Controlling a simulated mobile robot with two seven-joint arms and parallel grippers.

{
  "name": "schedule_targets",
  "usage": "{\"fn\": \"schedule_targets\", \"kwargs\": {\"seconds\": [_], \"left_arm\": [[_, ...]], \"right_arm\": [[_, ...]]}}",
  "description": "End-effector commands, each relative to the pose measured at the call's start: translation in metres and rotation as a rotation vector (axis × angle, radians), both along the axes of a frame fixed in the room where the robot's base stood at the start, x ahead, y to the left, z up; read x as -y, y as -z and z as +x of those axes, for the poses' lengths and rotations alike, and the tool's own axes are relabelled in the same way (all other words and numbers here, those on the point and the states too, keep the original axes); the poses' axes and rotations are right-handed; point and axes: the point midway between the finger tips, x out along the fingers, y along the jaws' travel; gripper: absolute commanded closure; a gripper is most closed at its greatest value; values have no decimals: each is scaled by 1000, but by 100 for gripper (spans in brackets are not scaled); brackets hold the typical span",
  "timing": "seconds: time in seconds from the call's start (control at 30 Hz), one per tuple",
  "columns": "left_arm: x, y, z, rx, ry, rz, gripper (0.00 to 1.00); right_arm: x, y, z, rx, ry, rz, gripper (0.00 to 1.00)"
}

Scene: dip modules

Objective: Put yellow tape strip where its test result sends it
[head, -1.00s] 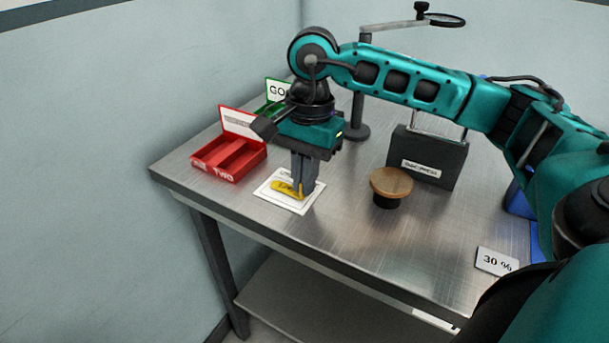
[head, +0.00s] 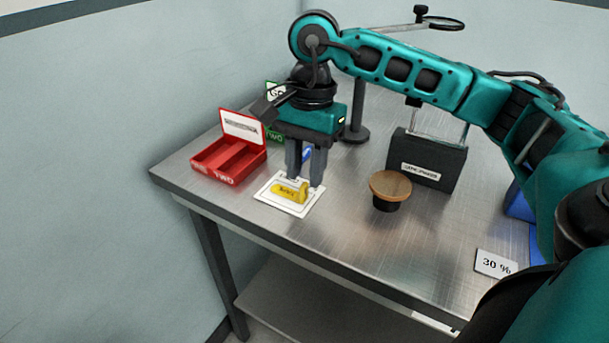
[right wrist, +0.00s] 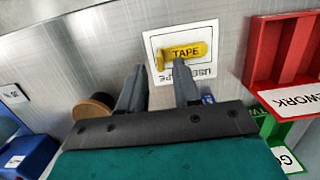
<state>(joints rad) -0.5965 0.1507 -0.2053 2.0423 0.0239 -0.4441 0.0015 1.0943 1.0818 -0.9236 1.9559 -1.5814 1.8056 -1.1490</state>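The yellow tape strip (head: 290,191), marked TAPE, lies on a white printed card (head: 275,203) near the table's left front, one end curled up. It also shows in the right wrist view (right wrist: 184,53), on the card there (right wrist: 206,73). My right gripper (head: 306,182) is open and empty, with its fingertips just above and behind the strip; the wrist view shows the two fingers apart (right wrist: 159,68). A red two-part tray (head: 228,160) stands left of the card; its sign reads REWORK in the wrist view. A green tray (head: 273,135) is partly hidden behind my gripper. My left gripper is out of view.
A round wooden-topped knob (head: 390,185) stands right of the card, before a black labelled box (head: 427,160). A stand post (head: 356,115) carries a magnifier (head: 440,22). A 30 % card (head: 494,263) lies front right. The front middle is clear.

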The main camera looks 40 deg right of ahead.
Motion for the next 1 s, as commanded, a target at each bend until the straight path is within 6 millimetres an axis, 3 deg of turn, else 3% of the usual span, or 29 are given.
{"fn": "schedule_targets", "kwargs": {"seconds": [0.2, 0.4, 0.6, 1.0], "left_arm": [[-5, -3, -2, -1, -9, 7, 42], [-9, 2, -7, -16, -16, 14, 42], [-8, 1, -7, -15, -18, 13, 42], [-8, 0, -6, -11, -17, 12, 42]], "right_arm": [[5, -52, 3, 6, 0, 2, 68], [9, -83, 5, 3, 1, 1, 68], [10, -94, 4, 1, 0, 0, 68], [10, -94, 5, 1, 0, 0, 68]]}}
